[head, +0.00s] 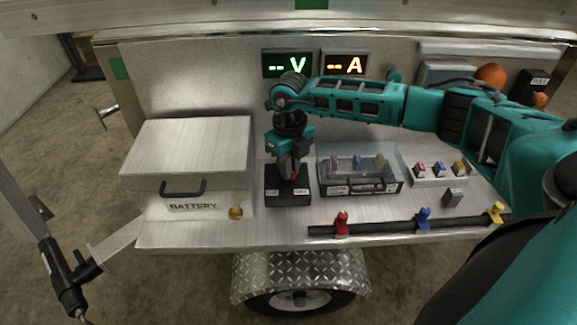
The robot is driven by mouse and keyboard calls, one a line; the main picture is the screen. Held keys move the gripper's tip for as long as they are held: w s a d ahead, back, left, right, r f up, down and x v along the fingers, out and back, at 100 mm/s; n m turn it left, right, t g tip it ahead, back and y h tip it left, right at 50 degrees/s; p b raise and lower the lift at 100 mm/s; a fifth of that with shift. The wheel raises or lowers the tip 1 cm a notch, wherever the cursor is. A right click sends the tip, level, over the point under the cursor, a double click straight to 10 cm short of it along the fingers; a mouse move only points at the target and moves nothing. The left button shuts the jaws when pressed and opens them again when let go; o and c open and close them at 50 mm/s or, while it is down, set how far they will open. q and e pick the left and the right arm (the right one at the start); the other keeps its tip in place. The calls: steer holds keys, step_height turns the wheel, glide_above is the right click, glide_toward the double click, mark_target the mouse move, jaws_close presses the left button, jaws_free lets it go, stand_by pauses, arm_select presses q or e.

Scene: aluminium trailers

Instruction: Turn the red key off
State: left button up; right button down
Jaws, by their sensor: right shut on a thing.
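My right gripper (293,167) points down over a small black box (288,197) with white labels on the trailer's bench. It is shut on the red key (295,177), of which only a small red part shows between and below the fingers. The fingers hide most of the key, so I cannot tell its turn angle. My left gripper is not in view.
A metal battery box (185,150) stands left of the black box, with a brass knob (236,212) near its front. A clear-lidded case (360,170) stands close on the right. Red (342,222), blue (423,217) and yellow (495,212) handles line the front rail. The V (287,65) and A (344,65) displays show dashes.

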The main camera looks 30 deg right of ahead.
steer(key=shift+d+n, duration=0.1)
steer(key=shift+n, duration=0.9)
steer(key=c, duration=1.1)
jaws_free()
